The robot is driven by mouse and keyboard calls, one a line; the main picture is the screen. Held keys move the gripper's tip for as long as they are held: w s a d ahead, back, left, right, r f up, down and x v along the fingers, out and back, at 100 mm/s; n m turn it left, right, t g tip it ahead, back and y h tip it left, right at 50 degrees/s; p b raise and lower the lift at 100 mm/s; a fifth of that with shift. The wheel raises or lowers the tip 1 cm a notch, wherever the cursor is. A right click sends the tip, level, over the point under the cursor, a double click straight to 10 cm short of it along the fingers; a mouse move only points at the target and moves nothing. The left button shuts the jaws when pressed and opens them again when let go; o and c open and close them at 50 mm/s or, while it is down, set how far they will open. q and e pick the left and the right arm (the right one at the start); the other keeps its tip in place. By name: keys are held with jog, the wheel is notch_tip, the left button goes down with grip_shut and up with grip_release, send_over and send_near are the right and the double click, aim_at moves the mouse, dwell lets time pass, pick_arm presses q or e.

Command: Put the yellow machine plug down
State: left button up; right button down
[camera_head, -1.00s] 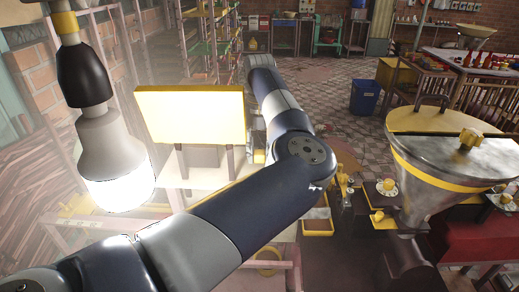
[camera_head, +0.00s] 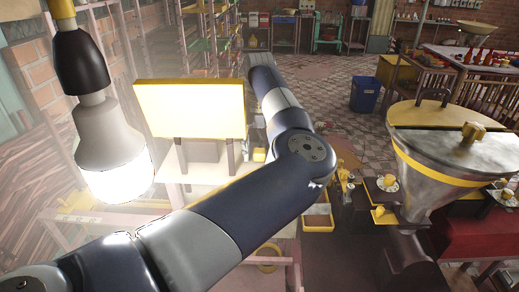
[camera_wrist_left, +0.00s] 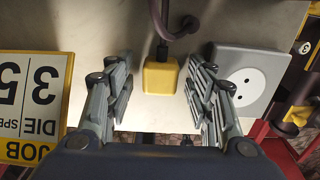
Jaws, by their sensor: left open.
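The yellow machine plug (camera_wrist_left: 160,77) is a small block with a dark cable rising from its back, in the left wrist view. It is by the near edge of a pale surface (camera_wrist_left: 100,25); whether it rests fully on it is hard to tell. My left gripper (camera_wrist_left: 160,88) is open, with one finger on each side of the plug and a gap on both sides. In the head view my left arm crosses the middle, and I cannot make out its fingers there. My right gripper is in neither view.
A grey socket (camera_wrist_left: 246,80) is right of the plug, and a yellow-framed sign (camera_wrist_left: 35,95) is left. In the head view a lamp (camera_head: 112,150) hangs at left, a yellow-edged panel (camera_head: 190,108) stands behind my arm, and a metal hopper (camera_head: 440,160) stands at right.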

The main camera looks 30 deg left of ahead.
aim_at(260, 150)
pick_arm(q)
jog(key=shift+r, duration=0.25)
notch_tip(260, 150, up, 13)
jog(key=b, duration=0.1)
jog(key=shift+f, duration=0.15)
dwell(0.3)
